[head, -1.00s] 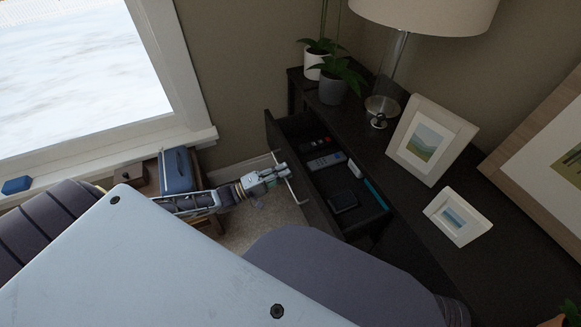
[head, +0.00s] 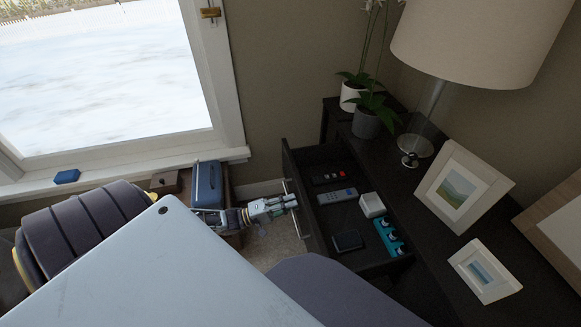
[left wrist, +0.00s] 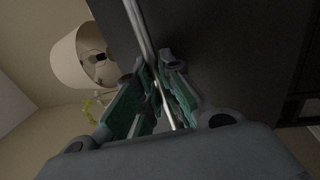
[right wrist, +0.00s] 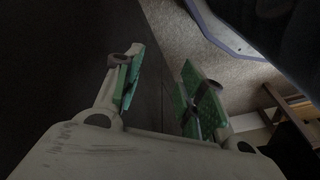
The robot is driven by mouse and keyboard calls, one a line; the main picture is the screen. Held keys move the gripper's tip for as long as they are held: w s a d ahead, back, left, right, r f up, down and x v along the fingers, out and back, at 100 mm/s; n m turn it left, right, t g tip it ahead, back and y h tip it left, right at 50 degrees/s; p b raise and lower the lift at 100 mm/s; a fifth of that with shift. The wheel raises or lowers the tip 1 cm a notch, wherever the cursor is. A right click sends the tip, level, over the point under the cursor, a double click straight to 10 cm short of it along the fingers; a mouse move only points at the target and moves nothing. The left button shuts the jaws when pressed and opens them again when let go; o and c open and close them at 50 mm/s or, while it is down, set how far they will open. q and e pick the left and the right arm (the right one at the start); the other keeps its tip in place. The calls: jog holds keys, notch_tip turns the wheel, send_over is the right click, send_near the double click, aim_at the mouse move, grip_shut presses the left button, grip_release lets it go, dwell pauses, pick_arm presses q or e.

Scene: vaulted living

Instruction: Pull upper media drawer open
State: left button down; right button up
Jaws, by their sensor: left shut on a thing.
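The upper media drawer (head: 318,243) of the dark console is open in the head view, pulled well out to the left. Its metal bar handle (head: 297,210) is on the drawer front. My left gripper (head: 293,203) is at the handle. In the left wrist view the green-padded fingers of my left gripper (left wrist: 158,92) are closed around the bar handle (left wrist: 141,30). My right gripper is not seen in the head view. In the right wrist view my right gripper (right wrist: 160,90) has its fingers apart with nothing between them, beside a dark surface.
The drawer holds remotes (head: 337,196), a white box (head: 372,205), a dark wallet-like item (head: 348,240) and a teal strip (head: 390,238). A lamp (head: 410,150), potted plants (head: 366,122) and picture frames (head: 464,187) stand on the console. A blue case (head: 208,185) stands by the window.

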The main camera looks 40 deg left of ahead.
pick_arm(q)
jog(key=c, duration=1.5)
grip_release()
jog(key=shift+c, duration=0.2)
jog(key=v, duration=1.2)
jog(key=shift+a, duration=0.1)
